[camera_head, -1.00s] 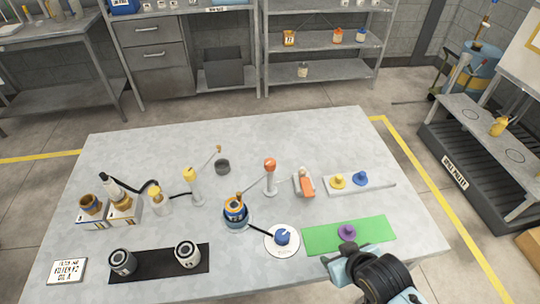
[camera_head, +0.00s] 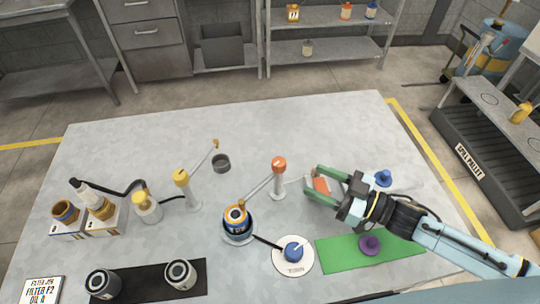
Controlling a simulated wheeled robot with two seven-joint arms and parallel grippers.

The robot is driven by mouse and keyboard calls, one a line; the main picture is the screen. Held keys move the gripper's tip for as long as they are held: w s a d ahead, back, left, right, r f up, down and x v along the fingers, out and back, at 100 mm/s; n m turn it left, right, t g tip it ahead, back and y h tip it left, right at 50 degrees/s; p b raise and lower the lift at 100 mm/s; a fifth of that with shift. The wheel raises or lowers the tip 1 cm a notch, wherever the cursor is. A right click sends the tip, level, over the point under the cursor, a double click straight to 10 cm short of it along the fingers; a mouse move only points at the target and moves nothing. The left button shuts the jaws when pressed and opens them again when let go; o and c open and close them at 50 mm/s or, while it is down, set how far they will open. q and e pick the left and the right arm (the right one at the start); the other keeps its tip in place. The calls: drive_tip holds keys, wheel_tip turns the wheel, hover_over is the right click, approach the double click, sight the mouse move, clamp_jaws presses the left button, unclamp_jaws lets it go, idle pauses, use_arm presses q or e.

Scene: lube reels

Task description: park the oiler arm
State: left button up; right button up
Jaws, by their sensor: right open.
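Two posts with swing arms stand on the table, and I cannot tell which is the oiler arm. The yellow-capped post (camera_head: 187,188) has a thin arm reaching up-right toward a dark grey cup (camera_head: 221,163). My right gripper (camera_head: 308,185) is open, its green fingers spread on either side of a small block with an orange top (camera_head: 321,185), right of the orange-capped post. Contact with it cannot be told. My left gripper is out of view.
A blue knob (camera_head: 293,252) sits on a white disc, a purple knob (camera_head: 370,244) on a green mat (camera_head: 335,256). Another blue knob (camera_head: 383,177) is beside my right wrist. Two cans stand on a black mat (camera_head: 140,284). The table's back is clear.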

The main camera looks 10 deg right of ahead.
drive_tip(key=x, duration=1.3)
drive_tip(key=shift+a, duration=0.15)
drive_tip(key=shift+s, duration=0.1)
drive_tip(key=shift+c, duration=0.2)
clamp_jaws()
